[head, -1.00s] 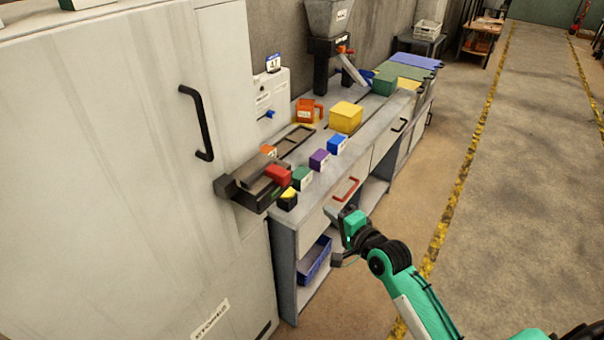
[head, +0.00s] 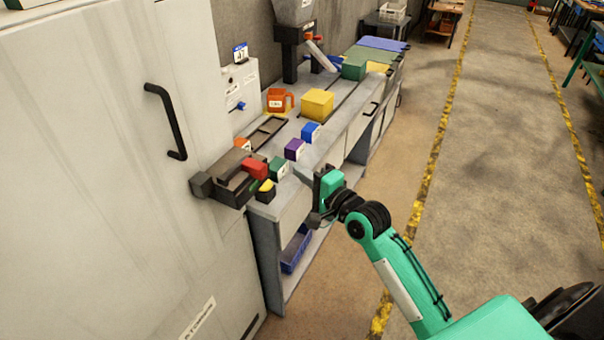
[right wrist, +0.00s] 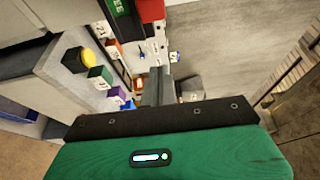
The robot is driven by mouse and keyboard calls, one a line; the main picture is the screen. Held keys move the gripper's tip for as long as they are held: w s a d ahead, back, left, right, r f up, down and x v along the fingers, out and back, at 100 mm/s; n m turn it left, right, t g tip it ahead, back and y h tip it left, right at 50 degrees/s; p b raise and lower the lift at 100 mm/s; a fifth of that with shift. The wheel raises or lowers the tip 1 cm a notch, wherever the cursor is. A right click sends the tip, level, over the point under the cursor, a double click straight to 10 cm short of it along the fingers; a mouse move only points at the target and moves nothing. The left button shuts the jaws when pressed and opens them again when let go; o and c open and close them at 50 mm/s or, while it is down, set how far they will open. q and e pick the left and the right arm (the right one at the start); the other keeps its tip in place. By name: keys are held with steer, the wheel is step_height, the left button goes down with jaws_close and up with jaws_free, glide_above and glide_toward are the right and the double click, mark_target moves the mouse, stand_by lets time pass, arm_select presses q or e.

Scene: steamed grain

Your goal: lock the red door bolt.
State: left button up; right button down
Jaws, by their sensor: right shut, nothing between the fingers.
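The red door bolt (head: 255,168) shows as a small red block on a dark housing (head: 222,181) at the right edge of the pale cabinet door. Whether it is locked is too small to tell. My right gripper (head: 306,174) is right of the bolt, apart from it, over the front edge of the counter. Its fingers show shut and empty in the right wrist view (right wrist: 158,88). A red block (right wrist: 150,10) is at the top edge there; I cannot tell if it is the bolt. My left gripper is not in view.
The cabinet has a black handle (head: 168,120). Beside the bolt stand a green block (head: 278,168), a purple block (head: 294,149), a blue block (head: 311,132) and a yellow-topped button (head: 266,187). A yellow box (head: 317,103) is farther back. The floor at right is clear.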

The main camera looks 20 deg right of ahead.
steer(key=w+a+p, duration=0.3)
steer(key=w+a, duration=0.1)
steer(key=a, duration=0.1)
steer(key=shift+w+a+p, duration=0.15)
steer(key=shift+a+p, duration=0.05)
steer(key=shift+p, duration=0.2)
